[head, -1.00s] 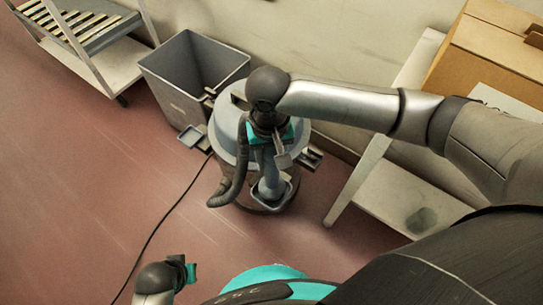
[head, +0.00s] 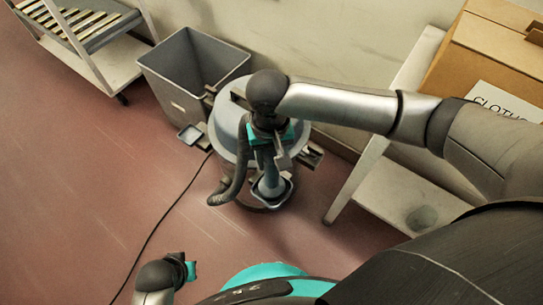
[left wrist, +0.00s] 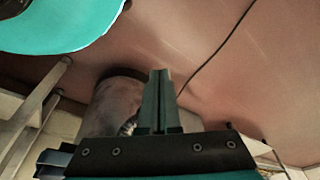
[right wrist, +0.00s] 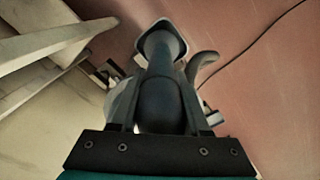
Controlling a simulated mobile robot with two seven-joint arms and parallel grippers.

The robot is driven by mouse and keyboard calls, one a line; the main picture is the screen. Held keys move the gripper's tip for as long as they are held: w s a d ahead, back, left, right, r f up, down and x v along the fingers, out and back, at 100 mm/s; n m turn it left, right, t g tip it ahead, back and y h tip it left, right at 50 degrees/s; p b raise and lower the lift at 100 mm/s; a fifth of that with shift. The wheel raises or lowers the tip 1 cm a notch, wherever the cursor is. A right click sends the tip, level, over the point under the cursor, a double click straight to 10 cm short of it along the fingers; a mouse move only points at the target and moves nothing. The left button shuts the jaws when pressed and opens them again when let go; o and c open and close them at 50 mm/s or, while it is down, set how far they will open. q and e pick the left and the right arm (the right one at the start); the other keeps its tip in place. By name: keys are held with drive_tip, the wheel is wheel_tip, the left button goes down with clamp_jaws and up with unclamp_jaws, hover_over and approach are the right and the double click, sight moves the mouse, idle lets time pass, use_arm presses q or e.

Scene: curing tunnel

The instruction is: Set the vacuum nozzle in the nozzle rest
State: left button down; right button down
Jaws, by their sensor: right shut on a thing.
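The vacuum nozzle (head: 268,181) is a blue-grey tube with a flared, squarish end, pointing down in front of the vacuum's round body (head: 229,136). My right gripper (head: 272,140) is shut around its tube. The right wrist view shows the nozzle (right wrist: 158,92) between the two fingers (right wrist: 160,115), its flared end beyond them. A dark bracket (head: 312,153), possibly the nozzle rest, sticks out at the vacuum's right side. I cannot tell whether the nozzle touches it. My left gripper (head: 191,271) is low and far from the vacuum; its fingers (left wrist: 158,95) are together and empty.
A grey bin (head: 170,82) stands behind the vacuum. A dark hose (head: 232,186) hangs at its left and a cable (head: 160,222) crosses the floor. A pale shelf table (head: 372,180) with a cardboard box (head: 490,65) stands right.

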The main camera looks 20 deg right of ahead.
drive_tip(key=shift+c, duration=1.5)
unclamp_jaws()
use_arm(q)
drive_tip(key=shift+r, duration=0.1)
use_arm(e)
drive_tip(key=shift+r, duration=0.1)
wheel_tip(320, 180, up, 9)
drive_tip(key=p, duration=0.5)
drive_tip(key=shift+a, duration=0.1)
wheel_tip(320, 180, up, 3)
drive_tip(key=shift+f+p, duration=0.15)
drive_tip(key=shift+p, duration=0.65)
use_arm(q)
drive_tip(key=s+a+f+p, duration=0.1)
drive_tip(key=s+a+f, duration=0.6)
drive_tip(key=s, duration=0.2)
drive_tip(key=shift+s+f+y+p, duration=0.25)
drive_tip(key=shift+f+y+p, duration=0.05)
drive_tip(key=shift+f+y, duration=0.1)
use_arm(e)
drive_tip(key=shift+a+r, duration=0.1)
drive_tip(key=shift+r, duration=1.6)
